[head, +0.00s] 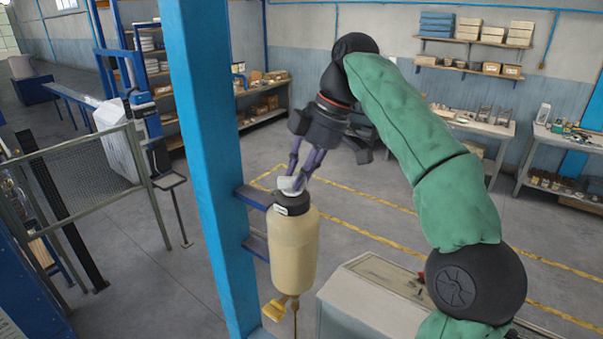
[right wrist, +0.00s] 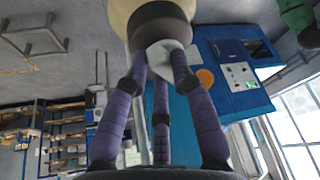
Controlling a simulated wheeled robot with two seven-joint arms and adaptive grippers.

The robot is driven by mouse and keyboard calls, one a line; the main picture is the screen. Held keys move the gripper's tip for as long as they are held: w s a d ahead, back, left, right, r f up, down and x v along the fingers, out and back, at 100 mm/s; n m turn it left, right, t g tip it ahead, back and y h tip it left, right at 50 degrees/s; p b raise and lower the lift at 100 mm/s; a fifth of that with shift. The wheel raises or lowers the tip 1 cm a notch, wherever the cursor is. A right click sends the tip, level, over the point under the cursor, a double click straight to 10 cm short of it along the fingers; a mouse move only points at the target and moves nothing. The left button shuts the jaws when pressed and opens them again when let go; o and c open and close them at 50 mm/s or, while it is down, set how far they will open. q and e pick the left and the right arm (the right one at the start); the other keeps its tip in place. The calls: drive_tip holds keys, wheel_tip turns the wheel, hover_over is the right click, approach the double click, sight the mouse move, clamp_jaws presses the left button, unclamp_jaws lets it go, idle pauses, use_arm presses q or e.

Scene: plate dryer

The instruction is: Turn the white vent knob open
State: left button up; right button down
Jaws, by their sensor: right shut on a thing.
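The white vent knob (head: 291,184) sits on the black cap (head: 292,204) of a cream-coloured canister (head: 293,250). The canister hangs upright on brackets at the blue post. My right gripper (head: 297,180) comes down from above, and its purple fingers are closed around the knob. In the right wrist view the fingers (right wrist: 163,75) press on the white knob (right wrist: 165,55) from several sides, with the black cap (right wrist: 162,22) beyond it. The knob's exact turn angle cannot be told. My left gripper is not in view.
The blue post (head: 207,150) stands just left of the canister. A yellow fitting (head: 275,309) hangs under the canister. A pale cabinet (head: 365,300) stands to the lower right. A mesh fence (head: 85,178) is at the left. The floor behind is open.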

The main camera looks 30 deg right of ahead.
drive_tip(key=shift+w+n+g, duration=0.15)
drive_tip(key=shift+n+g, duration=0.15)
drive_tip(key=shift+n, duration=0.45)
drive_tip(key=shift+w+n+g, duration=0.15)
drive_tip(key=shift+n+g, duration=0.15)
drive_tip(key=shift+n, duration=0.45)
drive_tip(key=shift+f, duration=0.1)
drive_tip(key=c, duration=1)
unclamp_jaws()
drive_tip(key=shift+c, duration=0.2)
drive_tip(key=shift+a, duration=0.15)
